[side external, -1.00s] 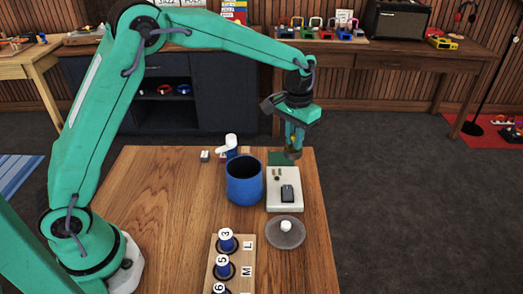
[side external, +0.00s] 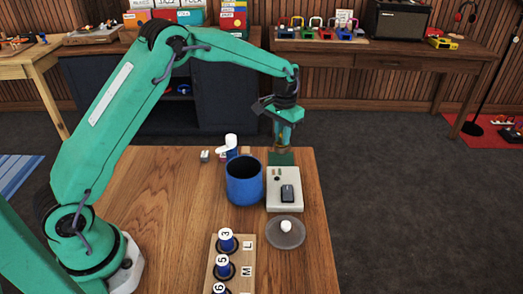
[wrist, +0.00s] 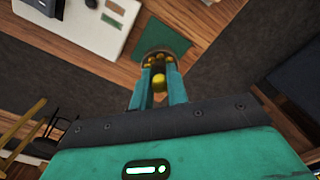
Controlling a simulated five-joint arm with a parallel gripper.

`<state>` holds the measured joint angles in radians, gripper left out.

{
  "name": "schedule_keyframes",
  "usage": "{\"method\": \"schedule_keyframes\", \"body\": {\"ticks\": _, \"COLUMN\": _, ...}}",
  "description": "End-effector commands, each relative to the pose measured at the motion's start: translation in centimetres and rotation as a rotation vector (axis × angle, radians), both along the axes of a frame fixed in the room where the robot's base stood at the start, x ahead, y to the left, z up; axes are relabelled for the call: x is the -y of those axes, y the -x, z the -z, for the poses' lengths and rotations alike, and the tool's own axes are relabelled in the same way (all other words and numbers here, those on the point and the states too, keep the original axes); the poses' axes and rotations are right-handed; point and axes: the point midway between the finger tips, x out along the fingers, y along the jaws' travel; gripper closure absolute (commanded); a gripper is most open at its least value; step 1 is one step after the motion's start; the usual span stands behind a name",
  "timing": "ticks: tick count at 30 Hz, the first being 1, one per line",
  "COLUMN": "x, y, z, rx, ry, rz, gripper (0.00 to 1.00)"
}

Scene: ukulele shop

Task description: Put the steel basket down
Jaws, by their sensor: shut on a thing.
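My gripper (side external: 284,134) points down at the far right end of the wooden table, its fingers shut on the small steel basket (side external: 280,148). In the wrist view the round rim of the basket (wrist: 158,51) shows at the fingertips (wrist: 158,88), with several yellow balls in it. A flat dark green square (side external: 284,159) lies on the table just below the basket in the side view; it also shows beyond the basket in the wrist view (wrist: 166,37). I cannot tell whether the basket touches the square or hangs above it.
A white slab (side external: 284,204) with a dark block on it lies just nearer than the green square. A blue cup (side external: 244,184) stands left of it. A round grey dish (side external: 286,241) holds a white ball. A wooden board (side external: 234,251) carries several numbered pegs. The table's right edge is close.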

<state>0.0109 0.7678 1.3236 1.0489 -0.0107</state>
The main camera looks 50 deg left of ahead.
Motion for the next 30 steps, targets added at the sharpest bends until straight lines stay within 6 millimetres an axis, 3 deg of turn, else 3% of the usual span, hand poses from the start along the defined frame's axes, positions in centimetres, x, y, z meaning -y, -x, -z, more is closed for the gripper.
{"method": "schedule_keyframes", "body": {"ticks": 11, "x": 0.0, "y": 0.1, "z": 3.7, "rx": -0.003, "ry": 0.000, "rz": 0.000, "gripper": 1.00}}
{"method": "schedule_keyframes", "body": {"ticks": 25, "x": 0.0, "y": 0.0, "z": 4.1, "rx": -0.001, "ry": 0.000, "rz": 0.000, "gripper": 1.00}}
{"method": "schedule_keyframes", "body": {"ticks": 26, "x": 0.0, "y": 0.0, "z": 4.2, "rx": -0.001, "ry": 0.000, "rz": 0.000, "gripper": 0.82}}
{"method": "schedule_keyframes", "body": {"ticks": 27, "x": 0.0, "y": 0.0, "z": 4.2, "rx": -0.001, "ry": 0.000, "rz": 0.000, "gripper": 0.75}}
{"method": "schedule_keyframes", "body": {"ticks": 29, "x": 0.0, "y": 0.0, "z": 4.2, "rx": -0.001, "ry": 0.000, "rz": 0.000, "gripper": 0.63}}
{"method": "schedule_keyframes", "body": {"ticks": 30, "x": 0.0, "y": 0.0, "z": 4.2, "rx": -0.001, "ry": 0.000, "rz": 0.000, "gripper": 0.63}}
